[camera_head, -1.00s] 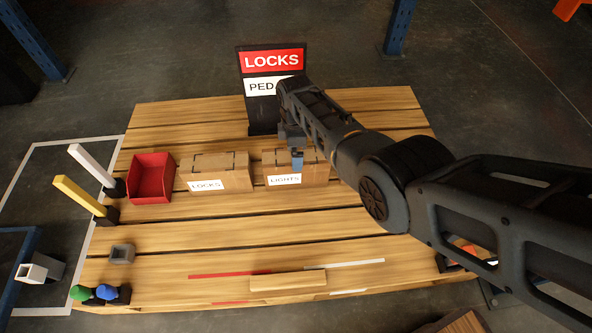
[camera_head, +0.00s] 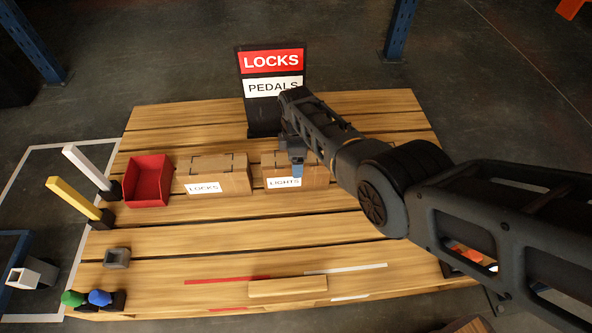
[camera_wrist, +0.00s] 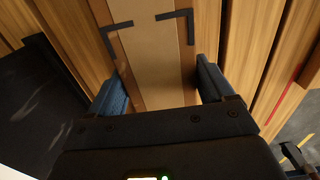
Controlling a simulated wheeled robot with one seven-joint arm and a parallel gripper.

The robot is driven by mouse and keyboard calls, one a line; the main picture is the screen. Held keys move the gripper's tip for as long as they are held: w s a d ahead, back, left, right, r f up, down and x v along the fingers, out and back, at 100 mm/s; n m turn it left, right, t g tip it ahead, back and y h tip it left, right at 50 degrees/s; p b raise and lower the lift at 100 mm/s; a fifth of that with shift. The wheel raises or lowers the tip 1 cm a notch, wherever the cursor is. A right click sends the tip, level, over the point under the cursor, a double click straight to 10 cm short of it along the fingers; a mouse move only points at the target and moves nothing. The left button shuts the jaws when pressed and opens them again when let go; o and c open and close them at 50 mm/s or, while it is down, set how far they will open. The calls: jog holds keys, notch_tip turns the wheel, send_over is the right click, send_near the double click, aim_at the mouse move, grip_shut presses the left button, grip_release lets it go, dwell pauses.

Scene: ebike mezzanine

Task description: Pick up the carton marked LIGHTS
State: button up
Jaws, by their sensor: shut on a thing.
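The carton marked LIGHTS (camera_head: 311,180) is brown cardboard with a white label on its front. It sits on the wooden slatted top, right of the carton marked LOCKS (camera_head: 233,182). My gripper (camera_head: 296,168) is over the LIGHTS carton from above, with a blue finger at its front side. In the wrist view my gripper (camera_wrist: 160,90) has a blue finger on each side of the carton (camera_wrist: 155,60), shut on it. Dark corner marks show on the carton's top. My arm hides part of its right and rear. I see no gap under it.
A red bin (camera_head: 148,181) stands left of the cartons. A black sign (camera_head: 262,108) reading LOCKS and PEDALS stands behind. White (camera_head: 86,167) and yellow (camera_head: 73,198) posts, a grey cup (camera_head: 117,257) and green and blue knobs (camera_head: 88,298) are at left. A wooden block (camera_head: 287,287) lies in front.

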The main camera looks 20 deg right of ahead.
jog(key=c, duration=0.9)
grip_shut()
jog(key=shift+r, duration=0.1)
